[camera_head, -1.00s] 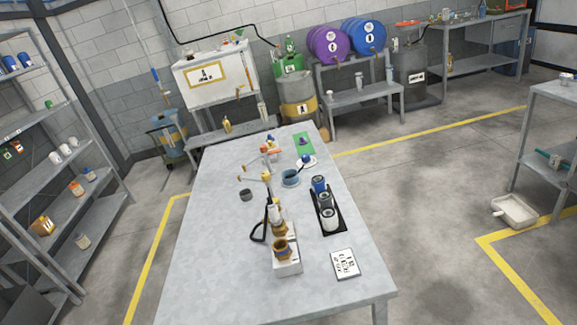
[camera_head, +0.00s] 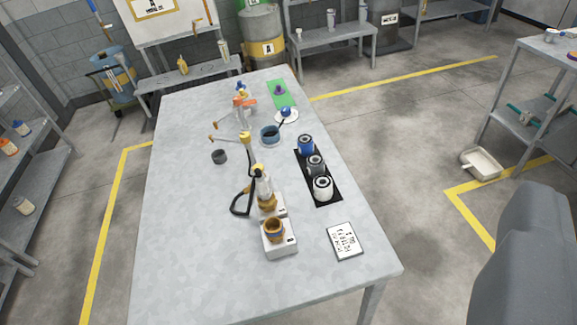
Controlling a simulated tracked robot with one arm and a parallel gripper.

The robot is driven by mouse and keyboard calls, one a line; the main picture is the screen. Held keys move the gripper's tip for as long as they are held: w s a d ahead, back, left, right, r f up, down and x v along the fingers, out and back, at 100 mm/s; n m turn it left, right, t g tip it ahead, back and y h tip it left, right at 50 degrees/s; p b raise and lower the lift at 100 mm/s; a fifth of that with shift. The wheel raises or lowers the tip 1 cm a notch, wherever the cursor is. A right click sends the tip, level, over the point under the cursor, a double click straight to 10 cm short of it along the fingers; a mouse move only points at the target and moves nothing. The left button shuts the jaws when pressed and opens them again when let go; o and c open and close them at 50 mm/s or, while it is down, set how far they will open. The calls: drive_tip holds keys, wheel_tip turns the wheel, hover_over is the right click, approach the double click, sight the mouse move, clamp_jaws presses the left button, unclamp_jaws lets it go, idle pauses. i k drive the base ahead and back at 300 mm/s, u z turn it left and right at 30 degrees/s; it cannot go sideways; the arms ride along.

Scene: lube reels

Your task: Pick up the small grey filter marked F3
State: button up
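A black tray (camera_head: 334,199) lies on the right half of the grey table. Three filters stand on it in a row: a blue one (camera_head: 306,146) at the far end, a dark grey one (camera_head: 316,166) in the middle and a white one (camera_head: 323,189) nearest. Their markings are too small to read, so I cannot tell which is F3. A separate small grey cylinder (camera_head: 219,157) stands on the left half of the table. My gripper's fingers are not in view.
A white card (camera_head: 345,241) lies near the table's front right. A large grey shape, perhaps my arm, fills the lower right. Open floor lies right of the table.

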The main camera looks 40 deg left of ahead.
sight(315, 162)
drive_tip(key=u, duration=0.1)
drive_tip(key=i, duration=1)
drive_tip(key=z, duration=0.1)
